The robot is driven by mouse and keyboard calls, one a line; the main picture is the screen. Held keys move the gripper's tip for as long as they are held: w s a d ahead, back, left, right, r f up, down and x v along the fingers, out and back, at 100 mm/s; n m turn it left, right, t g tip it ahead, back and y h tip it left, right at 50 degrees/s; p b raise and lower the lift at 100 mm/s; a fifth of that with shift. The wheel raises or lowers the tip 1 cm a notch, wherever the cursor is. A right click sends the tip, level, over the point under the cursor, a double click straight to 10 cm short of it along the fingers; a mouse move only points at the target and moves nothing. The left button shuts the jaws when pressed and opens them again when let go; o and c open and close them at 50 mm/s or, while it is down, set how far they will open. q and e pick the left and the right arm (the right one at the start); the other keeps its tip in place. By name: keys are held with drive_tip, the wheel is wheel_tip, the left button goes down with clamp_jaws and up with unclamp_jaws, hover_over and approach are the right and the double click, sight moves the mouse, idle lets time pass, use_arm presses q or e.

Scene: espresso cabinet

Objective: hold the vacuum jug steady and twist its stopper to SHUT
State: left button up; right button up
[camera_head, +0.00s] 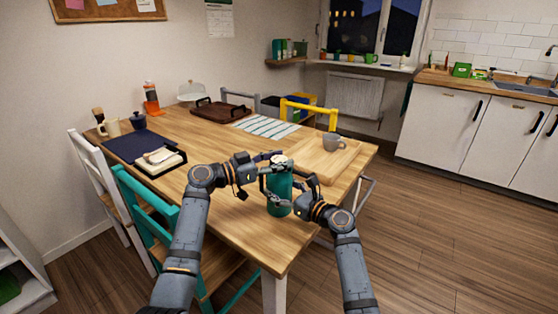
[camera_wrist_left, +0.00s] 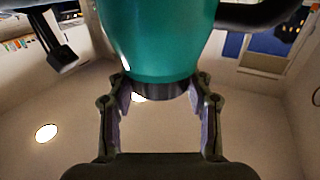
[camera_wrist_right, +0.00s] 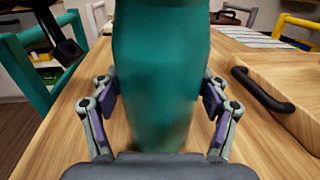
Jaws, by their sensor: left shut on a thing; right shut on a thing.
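The teal vacuum jug (camera_head: 280,188) stands upright near the front edge of the wooden table. My left gripper (camera_head: 268,166) is at the top of the jug. In the left wrist view its fingers close from both sides on the dark stopper (camera_wrist_left: 160,89) at the end of the teal body. My right gripper (camera_head: 283,203) is lower, shut on the jug's body; in the right wrist view its fingers press both sides of the jug (camera_wrist_right: 160,75). I cannot read any SHUT mark or the stopper's turn angle.
A dark mat (camera_head: 128,146) and a small tray with cloth (camera_head: 160,159) are at the left. A teal chair (camera_head: 150,215) stands at the table's left side.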

use_arm(q)
drive_tip(key=shift+c, duration=0.6)
drive_tip(key=shift+m+g+h, duration=0.9)
drive_tip(key=shift+m+g, duration=0.6)
drive_tip(key=shift+g, duration=0.7)
drive_tip(key=shift+f, duration=0.1)
drive_tip(key=o, duration=1.2)
drive_tip(key=v, duration=1.2)
